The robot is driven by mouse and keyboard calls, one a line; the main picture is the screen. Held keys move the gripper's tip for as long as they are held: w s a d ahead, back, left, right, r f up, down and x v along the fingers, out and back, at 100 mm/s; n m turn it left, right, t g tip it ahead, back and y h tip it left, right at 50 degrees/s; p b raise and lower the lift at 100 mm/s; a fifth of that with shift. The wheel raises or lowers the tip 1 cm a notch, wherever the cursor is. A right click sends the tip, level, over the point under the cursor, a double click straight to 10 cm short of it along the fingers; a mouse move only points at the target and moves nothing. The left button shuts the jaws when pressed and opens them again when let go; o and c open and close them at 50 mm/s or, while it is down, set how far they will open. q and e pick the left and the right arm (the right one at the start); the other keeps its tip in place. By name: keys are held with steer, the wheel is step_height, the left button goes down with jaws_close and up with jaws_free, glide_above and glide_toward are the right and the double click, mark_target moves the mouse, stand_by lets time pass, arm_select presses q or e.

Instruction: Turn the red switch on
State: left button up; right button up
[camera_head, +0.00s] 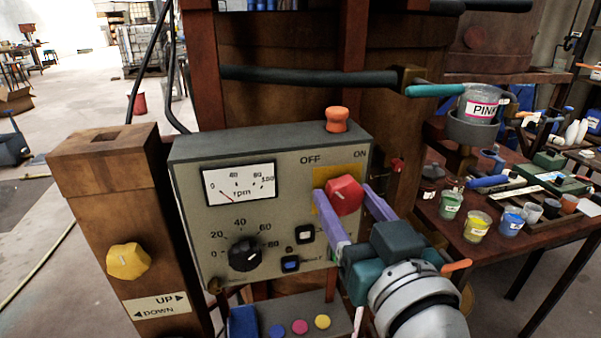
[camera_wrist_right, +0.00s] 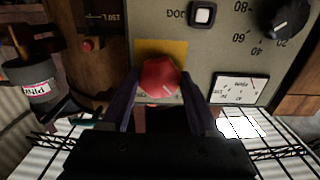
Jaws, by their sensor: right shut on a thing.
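The red switch (camera_head: 344,194) is a chunky knob on a yellow plate on the front of the grey control box (camera_head: 230,134), below the OFF and ON labels. It also shows in the right wrist view (camera_wrist_right: 160,78). My right gripper (camera_head: 346,203) has its two purple fingers on either side of the knob and is shut on it. The fingers also flank it in the right wrist view (camera_wrist_right: 161,92). I cannot tell whether the switch points to OFF or ON. My left gripper is not in view.
The box also has an rpm meter (camera_head: 239,184) with its needle low, a black dial (camera_head: 244,254), small push buttons and an orange knob (camera_head: 337,119) on top. A wooden post with a yellow knob (camera_head: 128,260) stands left. A table with cups (camera_head: 476,226) is at right.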

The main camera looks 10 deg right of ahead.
steer(key=m, duration=0.9)
steer(key=shift+b, duration=0.35)
steer(key=m, duration=0.3)
steer(key=shift+m+b, duration=0.3)
steer(key=m, duration=0.3)
steer(key=shift+m+b, duration=0.3)
steer(key=shift+m, duration=0.5)
steer(key=o, duration=1.4)
